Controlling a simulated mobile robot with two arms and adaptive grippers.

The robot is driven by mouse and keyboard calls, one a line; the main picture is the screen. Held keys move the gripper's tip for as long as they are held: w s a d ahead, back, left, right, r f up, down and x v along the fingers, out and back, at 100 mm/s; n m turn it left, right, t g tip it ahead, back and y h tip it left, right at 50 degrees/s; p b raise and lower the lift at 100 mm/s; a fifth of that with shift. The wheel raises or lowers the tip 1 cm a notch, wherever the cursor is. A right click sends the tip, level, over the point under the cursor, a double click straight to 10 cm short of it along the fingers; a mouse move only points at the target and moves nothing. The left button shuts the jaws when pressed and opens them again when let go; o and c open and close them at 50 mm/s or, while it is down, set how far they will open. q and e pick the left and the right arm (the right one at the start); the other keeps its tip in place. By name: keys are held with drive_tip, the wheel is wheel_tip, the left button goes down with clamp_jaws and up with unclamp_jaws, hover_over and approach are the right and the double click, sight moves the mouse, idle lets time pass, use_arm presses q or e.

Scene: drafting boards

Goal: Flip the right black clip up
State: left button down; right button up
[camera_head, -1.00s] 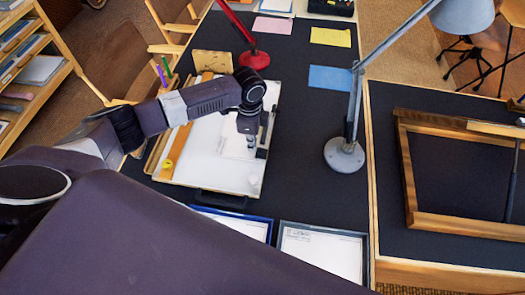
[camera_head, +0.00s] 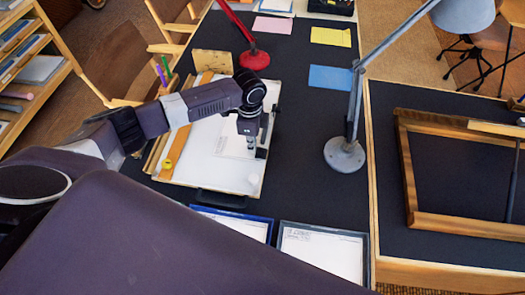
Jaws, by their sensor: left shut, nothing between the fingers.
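A drafting board (camera_head: 215,186) with white paper lies on the dark desk. A black clip (camera_head: 261,153) shows at the board's right edge, close beside my left gripper. Another dark bar (camera_head: 269,122) runs along that edge behind my gripper; I cannot tell how it joins the clip. My left gripper (camera_head: 250,146) points down over the right part of the board, shut, with nothing visible in it. I cannot tell whether its tips touch the clip. My right gripper is not in view.
A grey lamp base (camera_head: 344,155) stands right of the board, and a red lamp base (camera_head: 255,60) behind it. Two paper trays (camera_head: 323,229) sit in front. Bare desk lies between the board and grey lamp.

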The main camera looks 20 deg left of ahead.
use_arm(q)
drive_tip(key=shift+f, duration=0.3)
drive_tip(key=shift+d, duration=0.4)
